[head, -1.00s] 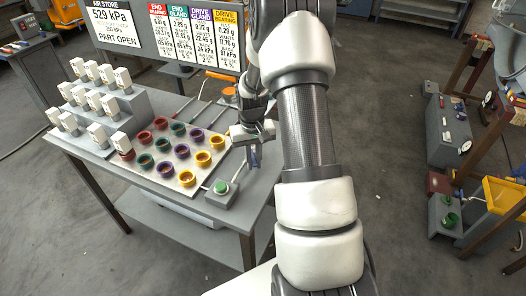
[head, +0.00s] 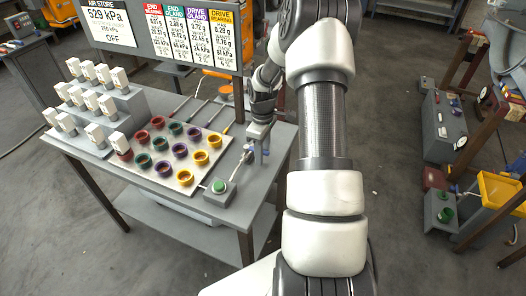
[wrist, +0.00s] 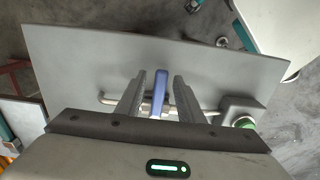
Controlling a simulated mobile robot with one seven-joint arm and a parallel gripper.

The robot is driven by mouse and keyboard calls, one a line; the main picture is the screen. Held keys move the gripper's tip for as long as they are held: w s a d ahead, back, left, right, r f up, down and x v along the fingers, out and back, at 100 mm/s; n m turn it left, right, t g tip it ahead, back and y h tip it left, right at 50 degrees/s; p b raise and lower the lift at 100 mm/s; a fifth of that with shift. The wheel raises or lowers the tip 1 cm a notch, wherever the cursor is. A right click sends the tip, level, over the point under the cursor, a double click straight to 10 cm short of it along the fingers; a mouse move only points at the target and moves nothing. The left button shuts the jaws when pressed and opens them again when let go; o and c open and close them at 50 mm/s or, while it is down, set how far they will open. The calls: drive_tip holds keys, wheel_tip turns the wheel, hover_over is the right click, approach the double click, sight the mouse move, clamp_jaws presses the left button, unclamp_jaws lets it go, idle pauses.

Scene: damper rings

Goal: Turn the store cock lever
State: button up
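The blue store cock lever (wrist: 158,92) shows in the wrist view between the two fingers of my gripper (wrist: 158,88). It points along the fingers, with a small gap visible on each side. A thin metal pipe (wrist: 109,100) runs crosswise below it toward a grey box. In the head view my gripper (head: 258,150) is low over the right end of the bench, and the lever is hard to make out there. The sign board (head: 111,27) reads AIR STORE, 529 kPa, OFF.
The grey box with a green button (head: 220,188) stands at the bench's front right and also shows in the wrist view (wrist: 243,122). Left of it lies a plate of coloured cups (head: 170,154). White blocks (head: 94,104) stand on steps at the left.

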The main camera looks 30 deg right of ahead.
drive_tip(key=shift+r, duration=0.15)
drive_tip(key=shift+r+p, duration=0.6)
drive_tip(key=shift+r, duration=0.25)
drive_tip(key=shift+r+p, duration=1.95)
drive_tip(key=shift+r, duration=1.05)
